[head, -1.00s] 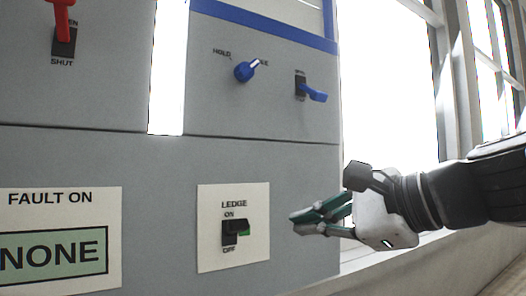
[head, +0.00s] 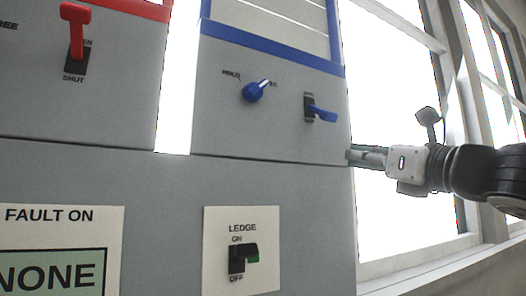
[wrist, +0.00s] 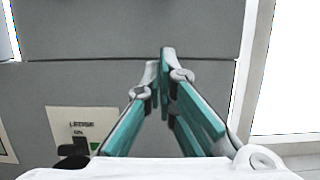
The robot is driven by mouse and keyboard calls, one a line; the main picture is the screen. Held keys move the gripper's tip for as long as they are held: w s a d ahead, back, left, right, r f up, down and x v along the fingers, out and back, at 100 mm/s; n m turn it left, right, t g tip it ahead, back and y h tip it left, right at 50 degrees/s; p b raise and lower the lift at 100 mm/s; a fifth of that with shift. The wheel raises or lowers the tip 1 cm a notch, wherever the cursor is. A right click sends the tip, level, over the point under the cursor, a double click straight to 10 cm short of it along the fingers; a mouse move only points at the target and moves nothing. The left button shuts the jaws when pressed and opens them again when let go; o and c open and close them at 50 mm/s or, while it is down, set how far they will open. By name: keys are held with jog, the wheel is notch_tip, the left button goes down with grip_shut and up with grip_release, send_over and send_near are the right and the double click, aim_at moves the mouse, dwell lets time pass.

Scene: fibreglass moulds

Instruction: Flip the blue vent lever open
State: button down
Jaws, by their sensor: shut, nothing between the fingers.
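The blue vent lever (head: 323,115) sticks out from a black slotted plate (head: 309,107) on the grey panel under the blue-framed vent, in the head view. It points right and slightly down. The small print above its plate is too small to read. My gripper (head: 352,156) is at the panel's right edge, below and to the right of the lever, apart from it. Its fingers are shut and empty; the fingertips also show in the wrist view (wrist: 161,62). The blue lever is not seen in the wrist view.
A red lever (head: 76,30) is on the left panel. A black LEDGE switch (head: 242,257) is below, also in the wrist view (wrist: 74,154). A bright window (head: 400,220) lies right of the panel.

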jog(key=shift+w, duration=0.1)
jog(key=p, duration=0.1)
send_near(308, 148)
jog(key=x, duration=0.4)
jog(key=shift+w+r, duration=0.1)
jog(key=shift+w, duration=0.2)
jog(key=r, duration=0.1)
jog(key=s+r+p, duration=0.2)
jog(key=shift+d+r, duration=0.15)
jog(key=shift+d, duration=0.2)
